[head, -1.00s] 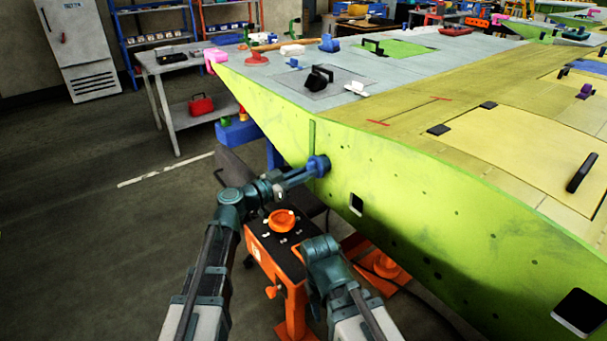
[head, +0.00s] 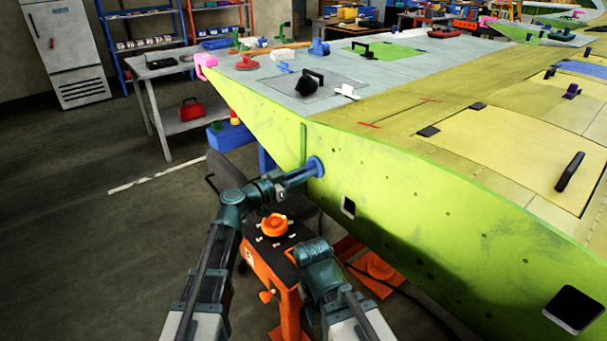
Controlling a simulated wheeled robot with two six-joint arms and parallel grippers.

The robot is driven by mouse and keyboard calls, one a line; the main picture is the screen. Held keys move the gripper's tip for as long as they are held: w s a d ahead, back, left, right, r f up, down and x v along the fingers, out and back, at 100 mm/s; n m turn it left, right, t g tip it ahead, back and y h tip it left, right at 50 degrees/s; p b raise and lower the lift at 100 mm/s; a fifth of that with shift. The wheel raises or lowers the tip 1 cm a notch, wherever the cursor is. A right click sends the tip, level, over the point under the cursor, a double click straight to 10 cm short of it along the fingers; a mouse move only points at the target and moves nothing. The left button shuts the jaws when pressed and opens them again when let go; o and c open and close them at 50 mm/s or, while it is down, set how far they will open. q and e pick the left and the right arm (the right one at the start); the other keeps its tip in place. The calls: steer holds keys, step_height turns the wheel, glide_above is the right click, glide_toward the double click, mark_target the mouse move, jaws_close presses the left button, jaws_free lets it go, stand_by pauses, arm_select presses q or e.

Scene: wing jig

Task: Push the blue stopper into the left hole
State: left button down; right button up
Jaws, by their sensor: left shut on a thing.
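The blue stopper (head: 316,167) is at the green side face of the wing (head: 420,215), near its left end. Its round flange looks flat against the face, and the left hole is hidden behind it. My left gripper (head: 303,175) is shut on the stopper from the left front.
An orange stand with a dark top (head: 270,246) bears an orange round piece (head: 274,225) below my left gripper. Tools and handles lie on the wing's top. A grey bench (head: 165,72) stands at the back left. The floor at left is clear.

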arm_select(q)
steer(key=shift+w+d, duration=0.15)
steer(key=shift+d, duration=0.05)
steer(key=c, duration=0.8)
jaws_free()
steer(key=shift+o, duration=0.2)
steer(key=v, duration=1.4)
steer(key=shift+a, duration=0.1)
